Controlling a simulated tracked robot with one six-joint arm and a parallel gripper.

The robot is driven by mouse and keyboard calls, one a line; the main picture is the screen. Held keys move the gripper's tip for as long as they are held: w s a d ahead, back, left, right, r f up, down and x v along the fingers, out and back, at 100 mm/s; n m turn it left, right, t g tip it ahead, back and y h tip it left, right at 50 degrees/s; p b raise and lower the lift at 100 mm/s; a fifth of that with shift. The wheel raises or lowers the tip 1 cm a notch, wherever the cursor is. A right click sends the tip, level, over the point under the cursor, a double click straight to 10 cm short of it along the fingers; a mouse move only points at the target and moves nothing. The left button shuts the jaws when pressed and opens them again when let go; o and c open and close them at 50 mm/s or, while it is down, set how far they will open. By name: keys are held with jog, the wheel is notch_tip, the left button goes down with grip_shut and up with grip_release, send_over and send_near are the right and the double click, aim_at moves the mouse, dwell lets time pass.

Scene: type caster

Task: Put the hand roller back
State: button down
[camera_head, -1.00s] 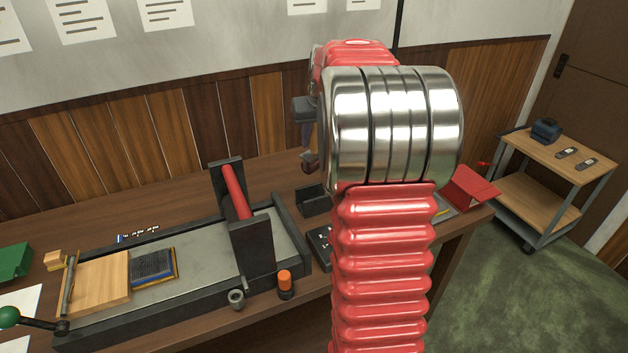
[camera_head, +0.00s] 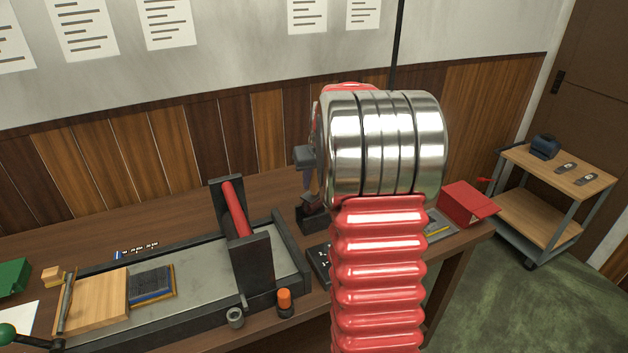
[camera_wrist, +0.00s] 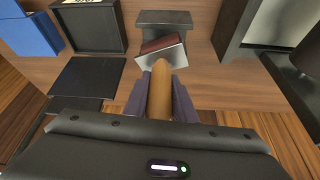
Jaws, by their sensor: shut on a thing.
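My gripper (camera_wrist: 160,98) is shut on the orange-brown handle of the hand roller (camera_wrist: 161,75). The handle points away from me, and the dark red roller in its pale metal frame shows beyond the fingertips. The roller end overlaps the near side of a dark grey stand (camera_wrist: 165,18) in the wrist view; I cannot tell if they touch. In the head view the stand (camera_head: 313,222) is on the bench, just left of my arm, with the roller's dark end directly above it. My arm hides most of the gripper and the handle there.
A press with a red cylinder (camera_head: 235,208) stands left of the stand. A small orange-capped bottle (camera_head: 284,300) is at the bench's front. A red box (camera_head: 468,203) sits right of my arm. In the wrist view a black tray (camera_wrist: 90,30) and a blue box (camera_wrist: 28,35) lie left.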

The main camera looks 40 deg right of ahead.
jog(key=shift+f, duration=0.25)
jog(key=c, duration=1.5)
grip_release()
jog(key=shift+o, duration=0.2)
jog(key=shift+r, duration=0.1)
jog(key=v, duration=1.2)
jog(key=shift+a, duration=0.1)
